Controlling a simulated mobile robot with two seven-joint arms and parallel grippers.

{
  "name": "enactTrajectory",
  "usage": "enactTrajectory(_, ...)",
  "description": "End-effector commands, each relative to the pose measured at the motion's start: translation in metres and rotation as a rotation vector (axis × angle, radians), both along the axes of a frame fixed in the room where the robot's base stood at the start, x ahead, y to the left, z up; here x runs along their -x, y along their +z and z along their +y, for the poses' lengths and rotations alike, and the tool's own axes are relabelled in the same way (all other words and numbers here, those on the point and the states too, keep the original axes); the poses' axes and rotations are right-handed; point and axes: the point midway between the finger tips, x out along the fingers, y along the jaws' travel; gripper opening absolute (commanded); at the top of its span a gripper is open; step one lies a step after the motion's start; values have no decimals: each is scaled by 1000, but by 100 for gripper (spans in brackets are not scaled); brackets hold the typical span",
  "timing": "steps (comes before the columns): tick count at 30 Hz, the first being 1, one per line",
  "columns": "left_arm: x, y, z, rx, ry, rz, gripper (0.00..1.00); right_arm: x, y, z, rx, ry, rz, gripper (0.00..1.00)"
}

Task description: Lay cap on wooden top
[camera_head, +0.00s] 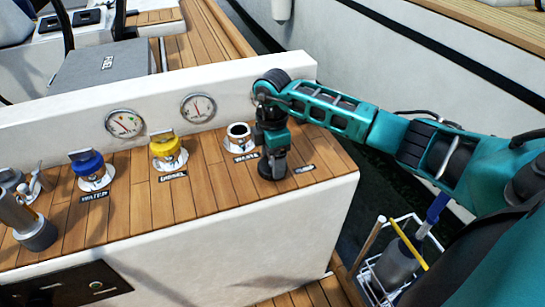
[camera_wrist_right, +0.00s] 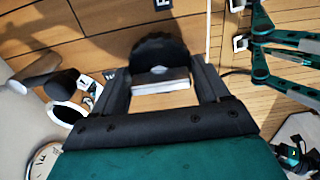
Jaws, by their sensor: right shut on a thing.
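My right gripper (camera_head: 272,165) points down over the wooden top (camera_head: 205,194), near its right end. In the right wrist view its two black fingers (camera_wrist_right: 161,90) are closed on a dark round cap (camera_wrist_right: 158,50) with a pale-topped block between the fingers. The cap is low over the planks; whether it touches them I cannot tell. In the head view the gripper largely hides it. The open WASTE fitting (camera_head: 239,136) is uncapped, just left of the gripper; it also shows in the right wrist view (camera_wrist_right: 64,112).
A blue-capped WATER fitting (camera_head: 90,165) and a yellow-capped DIESEL fitting (camera_head: 167,149) stand to the left. A white wall with gauges (camera_head: 198,108) rises behind. A label (camera_head: 303,169) lies just right of the gripper. Bare planks lie in front of the fittings.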

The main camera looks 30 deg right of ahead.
Motion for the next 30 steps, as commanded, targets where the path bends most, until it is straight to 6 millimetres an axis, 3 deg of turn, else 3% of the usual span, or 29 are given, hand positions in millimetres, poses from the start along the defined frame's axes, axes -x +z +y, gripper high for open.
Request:
enactTrajectory(8, -1, 1, -1, 1, -1, -4, 43, 0, -3, 0, -1, 0, -1, 38)
enactTrajectory(9, -1, 1, -1, 0, -1, -3, 43, 0, -2, 0, 0, 0, -1, 79)
enactTrajectory(16, -1, 1, -1, 1, -2, -2, 43, 0, -2, 0, 0, 0, 0, 100)
enactTrajectory(24, 0, 2, -1, 0, -2, 0, 43, 0, 1, 0, 0, 0, -1, 100)
enactTrajectory(30, 1, 3, 0, -3, -2, 2, 43, -1, 29, 0, 0, 0, -5, 100)
